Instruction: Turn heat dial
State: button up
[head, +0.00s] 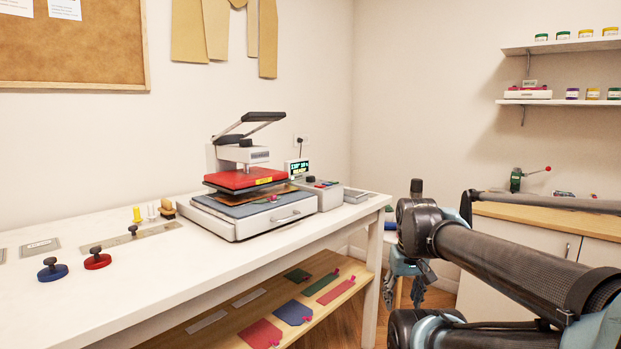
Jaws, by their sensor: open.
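The heat press (245,180) stands on the right part of the white worktable, with its red upper plate raised a little over the grey lower bed. A grey control box (329,197) is joined to its right side, with a small lit display (298,168) behind it. Small dark and red controls (311,179) sit on top of the box; they are too small to tell which is the heat dial or how it is set. My gripper (403,290) hangs open and empty, right of the table's end and apart from the box. My arm partly hides it.
The white worktable (120,277) holds a blue knob-topped weight (52,271), a red one (97,260) and a metal ruler (153,231). A lower wooden shelf (325,301) carries coloured pieces. A wood-topped cabinet (530,216) stands at the right. A gap separates table and cabinet.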

jog(key=w+a+r+n, duration=0.2)
jog(key=w+r, duration=0.5)
jog(key=r, duration=0.2)
jog(key=w+a+r+n, duration=0.2)
jog(key=w+r, duration=0.5)
jog(key=r, duration=0.2)
notch_tip(320, 180, up, 20)
jog(key=n+g, duration=0.2)
jog(key=n, duration=1)
send_over(311, 179)
jog(key=w, duration=0.2)
notch_tip(311, 179, down, 17)
jog(key=shift+a+r, duration=0.1)
jog(key=shift+a, duration=0.05)
jog(key=shift+c, duration=0.5)
jog(key=c, duration=1)
